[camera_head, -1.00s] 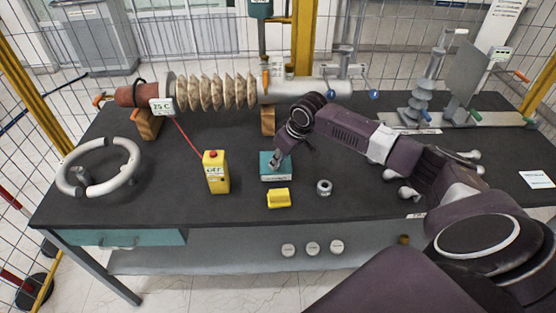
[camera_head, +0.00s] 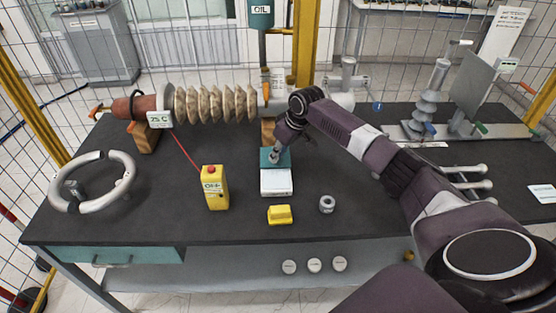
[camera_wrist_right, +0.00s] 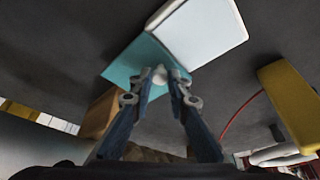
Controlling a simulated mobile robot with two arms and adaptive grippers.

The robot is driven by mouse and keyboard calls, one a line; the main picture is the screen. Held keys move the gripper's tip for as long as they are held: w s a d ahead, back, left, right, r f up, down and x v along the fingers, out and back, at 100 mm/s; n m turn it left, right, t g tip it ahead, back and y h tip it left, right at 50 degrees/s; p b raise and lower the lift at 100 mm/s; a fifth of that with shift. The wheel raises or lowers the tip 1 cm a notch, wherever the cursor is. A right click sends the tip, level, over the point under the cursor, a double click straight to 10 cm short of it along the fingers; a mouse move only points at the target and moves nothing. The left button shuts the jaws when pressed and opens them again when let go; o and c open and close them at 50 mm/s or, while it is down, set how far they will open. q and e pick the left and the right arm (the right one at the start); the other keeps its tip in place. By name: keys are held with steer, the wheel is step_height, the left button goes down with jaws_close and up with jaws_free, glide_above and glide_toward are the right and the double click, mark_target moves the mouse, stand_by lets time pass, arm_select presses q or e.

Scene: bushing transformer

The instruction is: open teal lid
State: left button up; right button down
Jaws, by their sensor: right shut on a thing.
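A small box (camera_head: 276,186) stands on the dark table, its top now showing white. Its teal lid (camera_head: 283,157) is at the box's far side, in line with the box. My right gripper (camera_head: 275,158) is over the teal lid. In the right wrist view the fingers (camera_wrist_right: 168,77) are shut on the lid's small pale knob (camera_wrist_right: 159,75). The teal lid (camera_wrist_right: 130,68) lies along one edge of the white box (camera_wrist_right: 205,32) there. I cannot tell whether the lid rests on the table or is held up. My left gripper is out of view.
A yellow switch box (camera_head: 215,190) with a red cable stands to the left. A yellow block (camera_head: 279,214) and a metal ring (camera_head: 327,204) lie in front. The ribbed bushing (camera_head: 215,103) on wooden supports runs behind the lid.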

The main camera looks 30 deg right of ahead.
steer(key=shift+s+a+r, duration=0.1)
steer(key=shift+s+a, duration=0.05)
steer(key=shift+s, duration=0.1)
steer(key=c, duration=1.8)
jaws_free()
steer(key=shift+s+r, duration=0.1)
steer(key=shift+r, duration=0.05)
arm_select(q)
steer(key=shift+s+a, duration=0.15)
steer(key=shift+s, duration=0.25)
arm_select(e)
steer(key=v, duration=1.1)
steer(key=shift+r, duration=0.3)
steer(key=shift+s+f, duration=0.1)
steer(key=shift+s, duration=0.05)
